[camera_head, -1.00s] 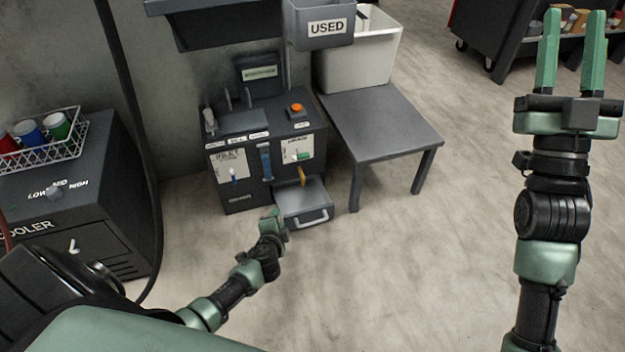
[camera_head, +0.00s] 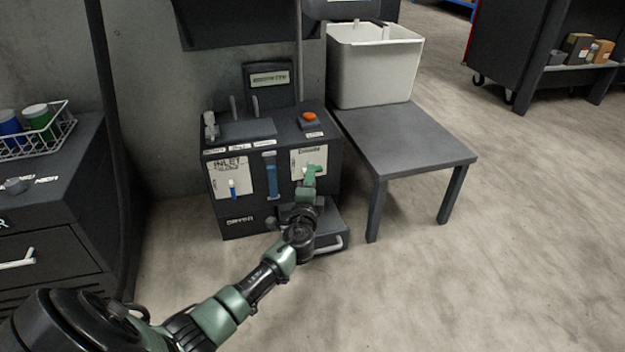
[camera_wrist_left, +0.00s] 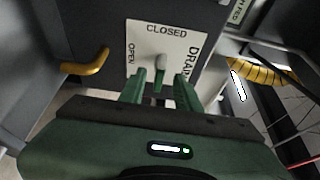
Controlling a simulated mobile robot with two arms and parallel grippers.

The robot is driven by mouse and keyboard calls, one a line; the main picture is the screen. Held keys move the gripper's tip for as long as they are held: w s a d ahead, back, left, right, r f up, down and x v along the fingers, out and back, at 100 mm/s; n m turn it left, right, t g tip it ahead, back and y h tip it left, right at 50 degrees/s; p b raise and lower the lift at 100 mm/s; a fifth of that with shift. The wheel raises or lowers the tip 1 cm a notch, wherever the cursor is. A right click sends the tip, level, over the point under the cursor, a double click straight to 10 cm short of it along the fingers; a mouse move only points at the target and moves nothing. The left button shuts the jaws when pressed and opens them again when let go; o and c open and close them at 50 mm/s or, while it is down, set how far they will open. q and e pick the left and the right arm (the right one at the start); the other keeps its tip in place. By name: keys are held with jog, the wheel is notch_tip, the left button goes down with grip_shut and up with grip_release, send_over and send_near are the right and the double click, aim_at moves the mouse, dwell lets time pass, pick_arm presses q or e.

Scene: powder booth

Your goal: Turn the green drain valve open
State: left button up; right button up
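The green drain valve (camera_wrist_left: 159,78) sits on a white label plate (camera_wrist_left: 168,45) marked CLOSED, OPEN and DRAIN in the left wrist view. It is a small lever with a pale grey end. My left gripper (camera_wrist_left: 159,90) is open, one finger on each side of the lever, with a visible gap on both sides. In the head view my left gripper (camera_head: 309,172) is in front of the plate (camera_head: 318,155) on the dark dryer (camera_head: 240,218) and mostly hides the valve. My right gripper is out of view.
A yellow spout (camera_wrist_left: 86,64) sticks out near the plate. The dryer also has a blue inlet valve (camera_head: 233,188), an orange button (camera_head: 309,117) and a pulled-out drawer (camera_head: 333,235). A low table (camera_head: 405,140) with a white bin (camera_head: 375,72) stands at right.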

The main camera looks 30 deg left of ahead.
pick_arm(q)
jog(key=shift+b+x, duration=0.35)
jog(key=shift+x, duration=0.9)
